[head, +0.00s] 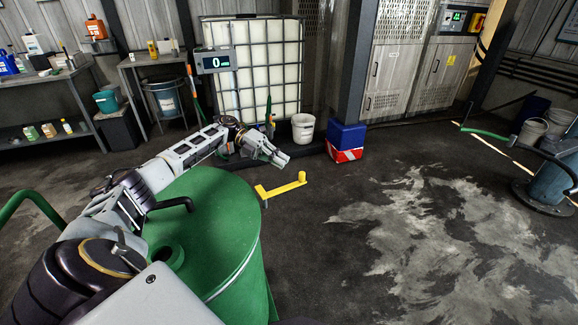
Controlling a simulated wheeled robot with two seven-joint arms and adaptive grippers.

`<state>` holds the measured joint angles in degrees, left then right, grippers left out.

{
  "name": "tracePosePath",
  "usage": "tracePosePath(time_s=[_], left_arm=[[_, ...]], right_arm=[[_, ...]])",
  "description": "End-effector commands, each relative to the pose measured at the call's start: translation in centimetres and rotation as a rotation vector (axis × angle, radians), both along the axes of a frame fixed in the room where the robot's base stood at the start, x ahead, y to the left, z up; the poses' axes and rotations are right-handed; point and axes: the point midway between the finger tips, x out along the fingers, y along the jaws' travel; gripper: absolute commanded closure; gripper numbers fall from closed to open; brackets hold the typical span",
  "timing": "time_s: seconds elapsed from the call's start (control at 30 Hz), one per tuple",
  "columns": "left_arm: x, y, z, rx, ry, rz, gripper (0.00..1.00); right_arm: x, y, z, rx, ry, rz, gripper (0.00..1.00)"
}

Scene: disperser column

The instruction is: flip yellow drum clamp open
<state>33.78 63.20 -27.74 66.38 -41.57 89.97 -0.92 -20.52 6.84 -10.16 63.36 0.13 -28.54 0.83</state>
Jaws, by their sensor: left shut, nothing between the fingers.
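A yellow drum clamp (281,188) sticks out to the right from the upper rim of a green drum (215,220). It has a flat bar and a short upright end. My left gripper (283,160) is shut and empty, above and beyond the clamp in the picture, apart from it. My left arm reaches across the drum and hides part of its top. My right gripper is not in view.
A white caged tank (252,65), a white bucket (303,128) and a blue and red box (346,141) stand behind the drum. A shelf (60,80) is at the left. The floor (440,220) to the right is clear.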

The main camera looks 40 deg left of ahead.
Motion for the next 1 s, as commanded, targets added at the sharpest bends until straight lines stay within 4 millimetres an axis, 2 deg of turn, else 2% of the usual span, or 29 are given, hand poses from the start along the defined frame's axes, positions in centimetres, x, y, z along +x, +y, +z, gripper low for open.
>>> tracePosePath(time_s=[0.1, 0.3, 0.5, 1.0], left_arm=[[-0.2, 1.8, 0.7, -0.001, -0.002, 0.003, 1.0], [-0.6, 4.1, 1.4, -0.002, -0.003, 0.002, 1.0], [-0.9, 5.5, 1.8, -0.001, -0.002, 0.002, 1.0], [-1.0, 6.0, 2.0, -0.001, -0.001, 0.001, 1.0]], right_arm=[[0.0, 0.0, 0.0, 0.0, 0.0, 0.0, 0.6], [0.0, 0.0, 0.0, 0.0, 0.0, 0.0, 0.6], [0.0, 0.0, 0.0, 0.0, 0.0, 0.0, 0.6], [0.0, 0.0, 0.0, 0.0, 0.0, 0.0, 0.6]])
